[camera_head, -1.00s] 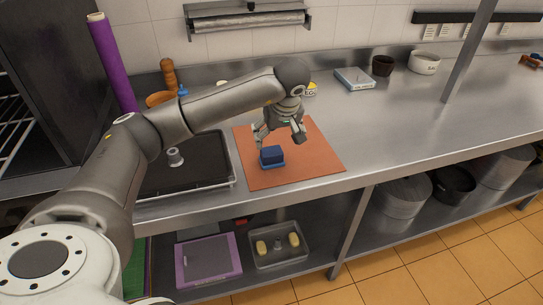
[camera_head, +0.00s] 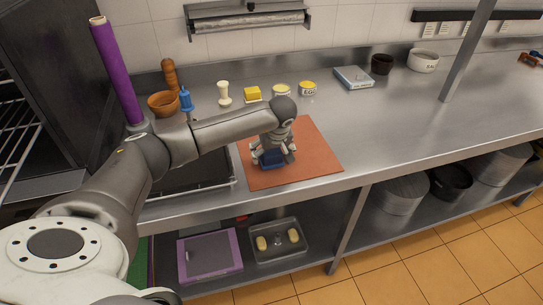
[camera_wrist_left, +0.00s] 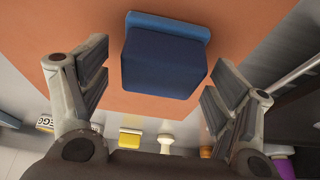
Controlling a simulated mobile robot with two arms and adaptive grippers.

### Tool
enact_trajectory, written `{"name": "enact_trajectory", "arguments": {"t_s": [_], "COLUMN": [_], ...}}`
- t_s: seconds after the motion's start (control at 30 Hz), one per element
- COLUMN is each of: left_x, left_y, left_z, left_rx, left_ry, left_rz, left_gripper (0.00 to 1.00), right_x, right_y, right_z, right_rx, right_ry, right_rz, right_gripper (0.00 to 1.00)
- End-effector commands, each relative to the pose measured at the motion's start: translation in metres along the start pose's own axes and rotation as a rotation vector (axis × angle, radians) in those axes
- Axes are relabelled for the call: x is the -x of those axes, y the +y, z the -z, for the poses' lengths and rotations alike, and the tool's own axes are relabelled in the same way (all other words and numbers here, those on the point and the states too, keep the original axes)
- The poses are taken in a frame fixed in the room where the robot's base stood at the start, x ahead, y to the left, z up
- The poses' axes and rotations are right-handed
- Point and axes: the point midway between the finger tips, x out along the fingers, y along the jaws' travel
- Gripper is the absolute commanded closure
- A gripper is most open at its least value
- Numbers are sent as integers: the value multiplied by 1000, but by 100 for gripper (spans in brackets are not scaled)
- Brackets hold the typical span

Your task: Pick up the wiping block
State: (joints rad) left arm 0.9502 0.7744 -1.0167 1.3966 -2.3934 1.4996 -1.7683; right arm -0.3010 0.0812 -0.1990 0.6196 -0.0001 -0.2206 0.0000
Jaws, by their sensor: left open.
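The wiping block (camera_head: 271,161) is dark blue with a lighter blue base layer, and it rests on the orange mat (camera_head: 313,160) on the steel counter. In the left wrist view the block (camera_wrist_left: 163,62) sits between the open fingers, nearer the top of the picture, with a gap on both sides. My left gripper (camera_head: 273,157) is open and low over the mat, around or just above the block. It also shows in the left wrist view (camera_wrist_left: 150,85). In the head view the gripper partly hides the block. My right gripper is not in view.
Behind are a wooden bowl (camera_head: 163,104), a blue bottle (camera_head: 186,99), a yellow block (camera_head: 252,94) and small tubs (camera_head: 307,88).

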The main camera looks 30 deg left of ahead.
Motion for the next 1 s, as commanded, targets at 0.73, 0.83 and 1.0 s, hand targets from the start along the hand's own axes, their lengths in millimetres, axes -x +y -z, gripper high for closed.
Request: {"name": "enact_trajectory", "arguments": {"t_s": [0.73, 0.83, 1.0], "left_x": [1, 4, 18], "left_y": [0, 0, 1], "left_z": [1, 2, 9], "left_rx": [1, 1, 2], "left_ry": [1, 2, 4], "left_rz": [0, -1, -3], "left_gripper": [68, 68, 68], "right_x": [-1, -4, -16], "right_y": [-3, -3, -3], "right_z": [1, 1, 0], "right_rx": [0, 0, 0], "right_ry": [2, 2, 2], "right_rz": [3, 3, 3], "right_gripper": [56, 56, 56]}}
